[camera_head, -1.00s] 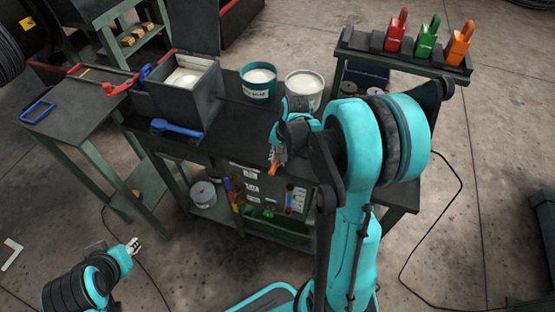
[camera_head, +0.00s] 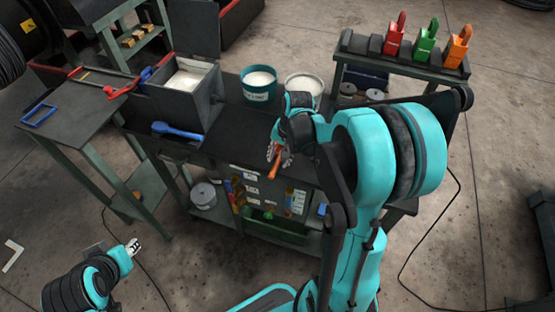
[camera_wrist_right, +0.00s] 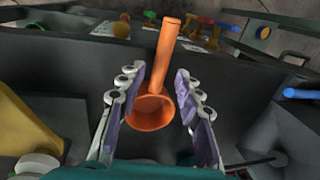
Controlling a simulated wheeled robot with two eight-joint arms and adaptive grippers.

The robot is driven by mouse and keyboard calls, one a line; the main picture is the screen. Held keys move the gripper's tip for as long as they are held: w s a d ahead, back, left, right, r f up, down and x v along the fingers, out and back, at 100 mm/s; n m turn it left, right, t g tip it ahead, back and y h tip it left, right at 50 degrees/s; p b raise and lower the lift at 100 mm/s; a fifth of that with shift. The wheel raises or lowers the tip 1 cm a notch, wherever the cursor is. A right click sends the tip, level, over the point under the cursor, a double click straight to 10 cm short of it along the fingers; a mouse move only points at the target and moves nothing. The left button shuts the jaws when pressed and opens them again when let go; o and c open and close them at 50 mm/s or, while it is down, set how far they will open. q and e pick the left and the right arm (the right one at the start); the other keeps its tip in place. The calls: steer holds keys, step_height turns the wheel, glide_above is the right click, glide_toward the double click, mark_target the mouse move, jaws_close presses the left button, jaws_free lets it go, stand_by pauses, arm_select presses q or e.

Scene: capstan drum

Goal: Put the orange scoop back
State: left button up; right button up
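The orange scoop (camera_head: 280,163) is between the fingers of my right gripper (camera_head: 276,153), at the front edge of the dark workbench. In the right wrist view the scoop (camera_wrist_right: 154,108) has its round bowl between the two finger pads of the gripper (camera_wrist_right: 160,75), and its handle points away past the fingertips. The fingers stand apart by about the bowl's width and look closed on it; exact contact is hard to see. My left gripper (camera_head: 133,247) is low at the left, away from the bench, with no object seen in it.
The bench front has a labelled panel (camera_head: 252,176) with coloured tools. On the bench are a blue scoop (camera_head: 177,130), an open box of white material (camera_head: 186,98) and two buckets (camera_head: 258,84) (camera_head: 304,88). Coloured padlocks (camera_head: 426,44) stand on a rear shelf.

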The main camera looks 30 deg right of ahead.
steer(key=s+a+r+n+t+h, duration=0.1)
steer(key=s+a+r+n+t, duration=0.4)
steer(key=s+a+r+n, duration=0.5)
steer(key=shift+s+a+r+t+p, duration=0.35)
steer(key=shift+s+a+r, duration=0.4)
steer(key=shift+a+r, duration=0.3)
steer(key=shift+f, duration=0.15)
